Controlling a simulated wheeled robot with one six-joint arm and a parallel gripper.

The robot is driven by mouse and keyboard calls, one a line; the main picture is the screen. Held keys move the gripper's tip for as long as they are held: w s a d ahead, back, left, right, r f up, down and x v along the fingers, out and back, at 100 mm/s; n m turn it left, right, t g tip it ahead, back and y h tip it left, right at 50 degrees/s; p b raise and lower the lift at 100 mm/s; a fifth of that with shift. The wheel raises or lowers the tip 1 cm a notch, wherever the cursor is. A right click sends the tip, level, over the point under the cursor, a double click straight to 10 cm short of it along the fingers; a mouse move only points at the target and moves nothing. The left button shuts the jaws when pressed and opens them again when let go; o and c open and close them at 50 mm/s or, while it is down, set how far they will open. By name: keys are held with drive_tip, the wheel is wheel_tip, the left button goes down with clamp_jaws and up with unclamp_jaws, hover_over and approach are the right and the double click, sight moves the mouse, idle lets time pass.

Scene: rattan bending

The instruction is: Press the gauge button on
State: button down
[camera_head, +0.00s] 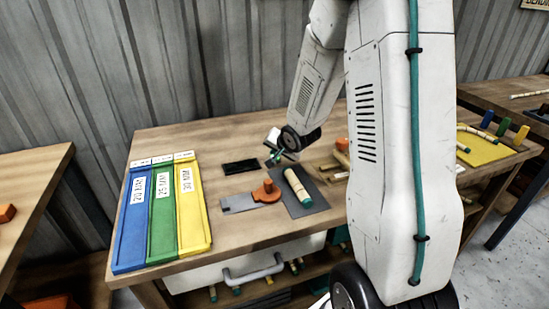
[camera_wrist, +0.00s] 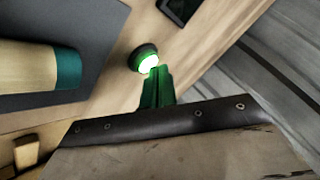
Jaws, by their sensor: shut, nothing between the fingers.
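The gauge button (camera_wrist: 147,60) shows in the wrist view as a round dark base with a glowing greenish-white cap, set on the wooden table. My gripper (camera_wrist: 155,76) has its green fingers shut and empty, with the tips at the lit cap's lower right edge. I cannot tell whether they touch it. In the head view my gripper (camera_head: 273,158) points down near the table's back edge, and the button cannot be made out there. A black flat device (camera_head: 240,167) lies left of the gripper; a dark screen (camera_wrist: 180,8) shows at the top of the wrist view.
A rattan piece with teal ends (camera_head: 297,187) lies on a dark mat (camera_head: 314,198) just in front of the gripper. An orange-handled grey tool (camera_head: 240,202) lies left of it. Blue, green and yellow labelled trays (camera_head: 164,245) stand at the table's left.

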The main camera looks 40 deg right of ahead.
drive_tip(key=shift+r, duration=2.9)
